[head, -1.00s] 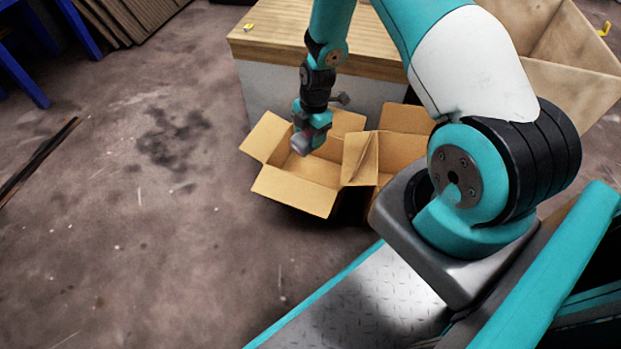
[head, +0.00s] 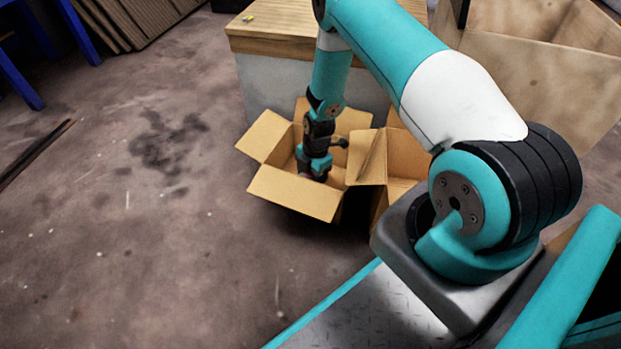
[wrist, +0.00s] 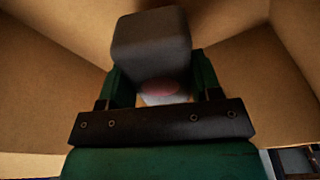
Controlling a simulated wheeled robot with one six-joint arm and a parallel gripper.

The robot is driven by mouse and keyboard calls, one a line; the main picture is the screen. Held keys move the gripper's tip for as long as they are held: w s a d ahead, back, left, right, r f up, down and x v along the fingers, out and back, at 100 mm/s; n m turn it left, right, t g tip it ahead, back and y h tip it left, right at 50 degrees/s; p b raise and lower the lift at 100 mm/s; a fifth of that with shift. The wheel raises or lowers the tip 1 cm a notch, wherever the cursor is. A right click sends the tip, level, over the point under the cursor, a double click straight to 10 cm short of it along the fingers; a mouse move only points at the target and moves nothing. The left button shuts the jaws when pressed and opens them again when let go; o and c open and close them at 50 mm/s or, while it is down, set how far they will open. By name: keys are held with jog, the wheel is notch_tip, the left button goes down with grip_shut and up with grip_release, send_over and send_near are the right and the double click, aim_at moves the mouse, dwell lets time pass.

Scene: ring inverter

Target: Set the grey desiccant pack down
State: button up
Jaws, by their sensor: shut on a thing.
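The grey desiccant pack (wrist: 152,45) shows in the wrist view as a dark grey block between the fingers of my gripper (wrist: 155,75). My gripper is shut on it. In the head view my gripper (head: 314,172) points down inside the left open cardboard box (head: 294,193), below the level of its flaps. The pack is hidden there by the box's front wall and the gripper. In the wrist view cardboard walls (wrist: 50,60) surround the pack. A small pinkish and white thing (wrist: 163,92) shows behind the gripper's fingers; I cannot tell what it is.
A second open cardboard box (head: 405,158) stands right beside the first. A wood-topped bench (head: 275,22) is behind them, and a large wooden crate (head: 540,85) is at the back right. The floor (head: 130,240) to the left is clear.

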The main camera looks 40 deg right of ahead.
jog(key=shift+r, duration=0.1)
jog(key=shift+f, duration=0.6)
jog(key=o, duration=1)
jog(key=shift+r, duration=0.1)
